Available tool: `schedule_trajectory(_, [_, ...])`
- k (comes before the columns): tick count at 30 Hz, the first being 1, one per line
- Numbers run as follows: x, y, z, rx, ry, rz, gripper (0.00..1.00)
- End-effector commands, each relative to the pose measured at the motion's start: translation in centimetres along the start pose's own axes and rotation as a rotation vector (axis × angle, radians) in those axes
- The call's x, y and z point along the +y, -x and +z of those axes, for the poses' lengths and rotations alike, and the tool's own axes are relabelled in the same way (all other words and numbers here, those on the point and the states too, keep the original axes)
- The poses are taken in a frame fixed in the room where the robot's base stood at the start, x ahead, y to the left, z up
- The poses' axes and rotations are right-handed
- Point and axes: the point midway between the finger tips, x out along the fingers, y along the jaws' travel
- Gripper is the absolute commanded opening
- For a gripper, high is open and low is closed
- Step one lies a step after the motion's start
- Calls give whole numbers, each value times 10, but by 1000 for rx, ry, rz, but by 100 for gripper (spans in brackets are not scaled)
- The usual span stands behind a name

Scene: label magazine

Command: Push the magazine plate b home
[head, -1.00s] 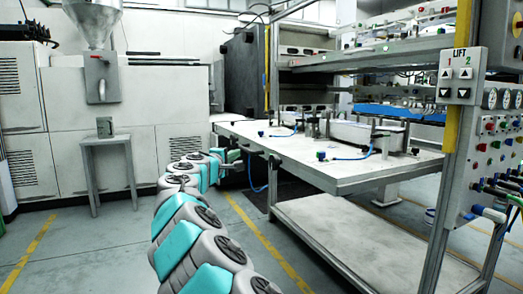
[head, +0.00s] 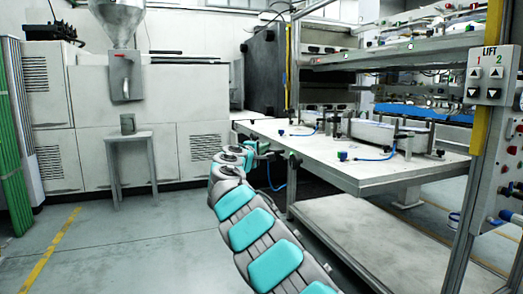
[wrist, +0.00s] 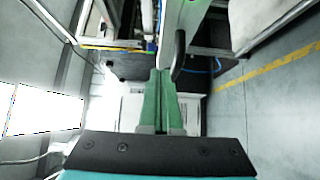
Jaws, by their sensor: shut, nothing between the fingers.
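A broad white plate (head: 370,172) juts from the rack at table height, with dark knobs (head: 295,160) along its near-left edge. No letter b is readable, so I cannot tell whether this is magazine plate b. My gripper (head: 268,147) is at the plate's left edge; contact cannot be told. In the wrist view my green fingers (wrist: 160,75) are together and empty. A pale edge with a dark curved handle (wrist: 179,52) lies just right of the fingertips there.
A lower white shelf (head: 370,235) and a rack post with lift buttons (head: 486,82) stand right. A small grey stool (head: 130,140) stands by the white machine (head: 85,150) at left. The floor between is clear.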

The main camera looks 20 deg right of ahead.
Motion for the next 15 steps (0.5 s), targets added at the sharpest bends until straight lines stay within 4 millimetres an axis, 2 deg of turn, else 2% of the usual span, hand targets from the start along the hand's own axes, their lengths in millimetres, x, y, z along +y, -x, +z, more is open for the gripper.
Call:
schedule_trajectory(7, [-1, -20, 1, 0, -3, -2, 0])
schedule_trajectory(15, [-1, -43, 26, -5, 1, -1, 0])
